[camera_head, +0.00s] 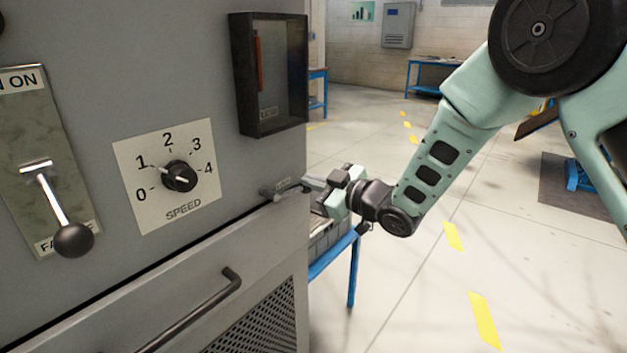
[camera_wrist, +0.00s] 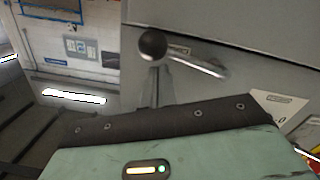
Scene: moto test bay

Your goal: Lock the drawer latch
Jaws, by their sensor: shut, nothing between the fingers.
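The drawer latch (camera_head: 283,190) is a small grey lever near the cabinet's right edge, just above the drawer (camera_head: 190,290). In the wrist view the latch (camera_wrist: 200,62) shows as a metal bar with a round dark knob at its left end, tilted down to the right. My gripper (camera_head: 308,186) is to the right of the latch, close by it. In the wrist view the shut fingers (camera_wrist: 158,85) are just below the knob. I cannot tell whether they touch it. Nothing shows between the fingers.
The cabinet front also carries a SPEED dial (camera_head: 180,176), a lever with a black ball (camera_head: 72,238), a dark open-framed box (camera_head: 270,75) and a drawer handle (camera_head: 195,312). A blue-legged table (camera_head: 352,270) stands behind the cabinet's right edge. The floor to the right is mostly clear.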

